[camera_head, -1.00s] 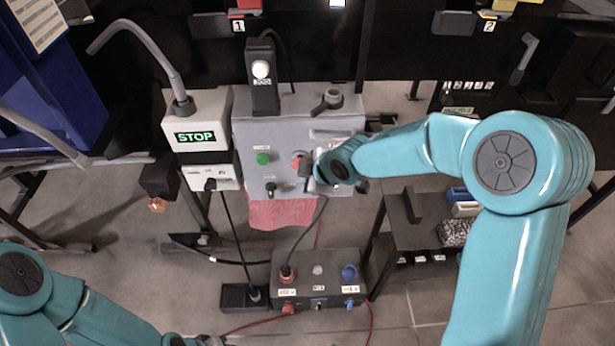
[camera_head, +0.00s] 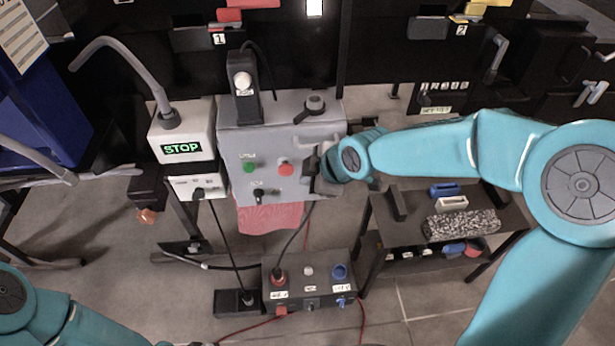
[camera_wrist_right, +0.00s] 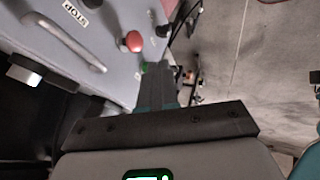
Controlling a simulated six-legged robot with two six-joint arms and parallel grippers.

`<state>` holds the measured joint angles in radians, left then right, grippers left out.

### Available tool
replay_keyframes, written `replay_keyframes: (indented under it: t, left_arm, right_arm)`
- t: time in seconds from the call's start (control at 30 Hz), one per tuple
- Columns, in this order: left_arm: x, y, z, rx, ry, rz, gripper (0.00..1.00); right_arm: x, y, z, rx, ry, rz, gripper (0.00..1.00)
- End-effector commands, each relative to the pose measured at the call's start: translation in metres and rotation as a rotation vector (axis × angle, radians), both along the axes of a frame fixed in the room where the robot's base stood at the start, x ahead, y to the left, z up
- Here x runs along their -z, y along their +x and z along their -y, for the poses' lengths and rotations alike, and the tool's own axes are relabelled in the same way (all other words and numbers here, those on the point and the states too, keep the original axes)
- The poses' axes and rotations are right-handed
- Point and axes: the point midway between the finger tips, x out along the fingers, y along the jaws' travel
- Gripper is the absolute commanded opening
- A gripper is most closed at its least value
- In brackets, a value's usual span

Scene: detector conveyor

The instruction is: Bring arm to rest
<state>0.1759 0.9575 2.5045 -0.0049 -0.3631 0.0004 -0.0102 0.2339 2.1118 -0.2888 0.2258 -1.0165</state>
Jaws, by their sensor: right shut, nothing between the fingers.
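My right arm reaches in from the right in the head view. Its gripper (camera_head: 322,176) is beside the right edge of the grey control box (camera_head: 232,130), to the right of the red button (camera_head: 286,169). In the wrist view the right gripper's fingers (camera_wrist_right: 158,82) are together with nothing between them. The red button (camera_wrist_right: 133,41) shows beyond them, apart from the tips. My left arm lies at the bottom left of the head view, and its gripper is out of frame.
A STOP display box (camera_head: 183,130) stands left of the control box. A dark connector box (camera_head: 310,278) is on the floor below. The control box handle (camera_wrist_right: 65,40) is near the gripper.

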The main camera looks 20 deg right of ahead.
Motion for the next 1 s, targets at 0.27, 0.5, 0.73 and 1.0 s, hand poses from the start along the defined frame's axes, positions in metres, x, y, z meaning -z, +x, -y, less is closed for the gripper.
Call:
replay_keyframes:
  t: [0.27,0.5,0.73,1.0]
  left_arm:
    - [0.000,0.000,0.000,0.000,0.000,0.000,0.43]
    - [0.000,0.000,0.000,0.000,0.000,0.000,0.43]
    - [0.000,0.000,0.000,0.000,0.000,0.000,0.43]
    - [0.000,0.000,0.000,0.000,0.000,0.000,0.43]
  right_arm:
    - [0.000,-0.001,0.000,0.000,0.001,0.000,0.00]
    - [0.067,-0.020,-0.016,0.146,0.129,-0.155,0.00]
    - [0.210,-0.115,-0.051,0.674,0.398,-0.570,0.00]
    - [0.276,-0.209,-0.067,1.147,0.488,-0.831,0.00]
